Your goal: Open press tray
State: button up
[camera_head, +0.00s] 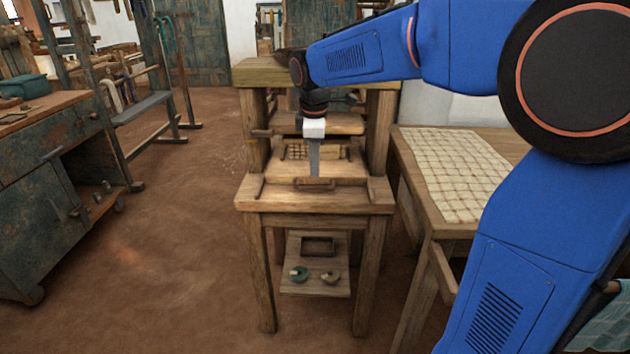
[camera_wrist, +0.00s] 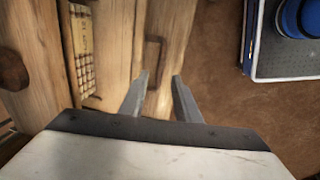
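The wooden press (camera_head: 250,80) stands ahead of me, with a flat wooden tray (camera_head: 350,190) at its front, which looks level with the frame. A brown bar handle (camera_head: 322,186) sits on the tray near its front edge. In the wrist view the handle (camera_wrist: 155,45) lies just beyond my fingertips, nearer the left finger. My gripper (camera_head: 314,174) points down over the handle. In the wrist view my gripper (camera_wrist: 162,78) is open, with nothing between its fingers. I cannot tell whether a fingertip touches the handle.
A table (camera_head: 455,232) with a gridded cloth (camera_head: 455,170) stands close on the right. A low shelf (camera_head: 318,285) under the press holds small items. A worn green cabinet (camera_head: 40,190) stands on the left. The earth floor (camera_head: 170,230) between is clear.

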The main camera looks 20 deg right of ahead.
aim_at(315, 188)
jog(key=f, duration=0.4)
jog(key=w+f, duration=0.1)
jog(key=f, duration=0.2)
jog(key=shift+w+d, duration=0.1)
jog(key=shift+d, duration=0.1)
jog(key=shift+r, duration=0.1)
grip_shut()
